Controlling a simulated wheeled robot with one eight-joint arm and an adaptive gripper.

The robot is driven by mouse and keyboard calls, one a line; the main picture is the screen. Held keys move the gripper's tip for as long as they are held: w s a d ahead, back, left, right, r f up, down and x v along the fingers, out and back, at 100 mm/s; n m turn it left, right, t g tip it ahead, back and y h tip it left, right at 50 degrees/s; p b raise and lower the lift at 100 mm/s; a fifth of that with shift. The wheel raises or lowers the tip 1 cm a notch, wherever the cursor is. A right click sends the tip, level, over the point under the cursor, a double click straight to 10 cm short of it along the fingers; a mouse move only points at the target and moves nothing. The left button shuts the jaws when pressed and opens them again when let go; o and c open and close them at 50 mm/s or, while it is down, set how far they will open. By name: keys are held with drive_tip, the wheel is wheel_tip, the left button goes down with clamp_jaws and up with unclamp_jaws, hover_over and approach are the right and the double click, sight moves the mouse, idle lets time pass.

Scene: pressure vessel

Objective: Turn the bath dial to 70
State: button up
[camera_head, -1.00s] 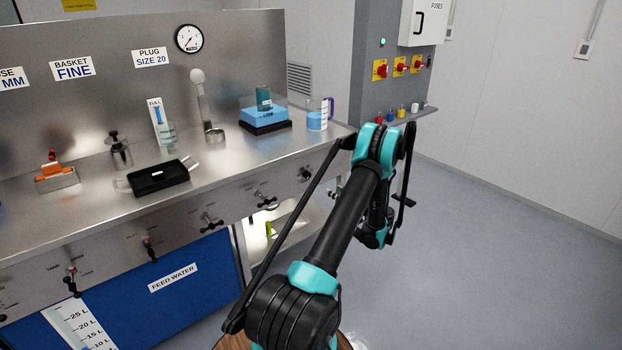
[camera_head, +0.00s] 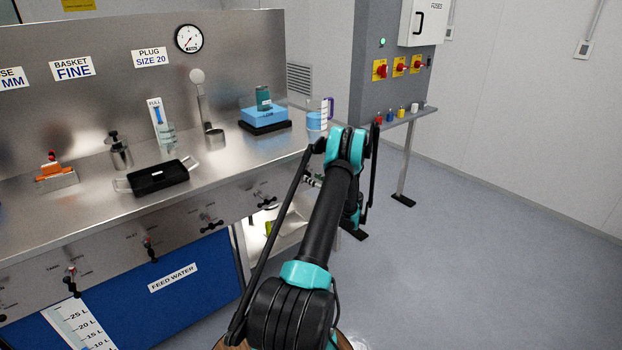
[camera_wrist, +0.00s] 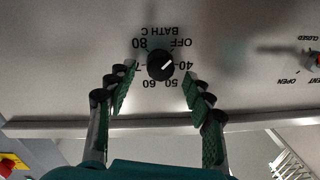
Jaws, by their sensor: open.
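The bath dial (camera_wrist: 160,66) is a black round knob on the steel front panel, and the wrist view shows its lettering upside down. Its scale reads OFF, 40, 50, 60 and 80; the 70 mark is largely hidden by a fingertip. My gripper (camera_wrist: 160,76) is open, with one finger on each side of the knob. I cannot tell whether the fingertips touch it. In the head view my arm hides the dial.
Another red-handled valve (camera_wrist: 315,62) marked OPEN and CLOSED is to the right in the wrist view. The counter (camera_head: 100,205) holds a black tray (camera_head: 158,177), a blue block (camera_head: 264,115) and a measuring jug (camera_head: 316,120). The floor to the right is clear.

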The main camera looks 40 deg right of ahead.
drive_tip(key=shift+w+a, duration=0.15)
drive_tip(key=shift+w, duration=0.8)
drive_tip(key=c, duration=1.2)
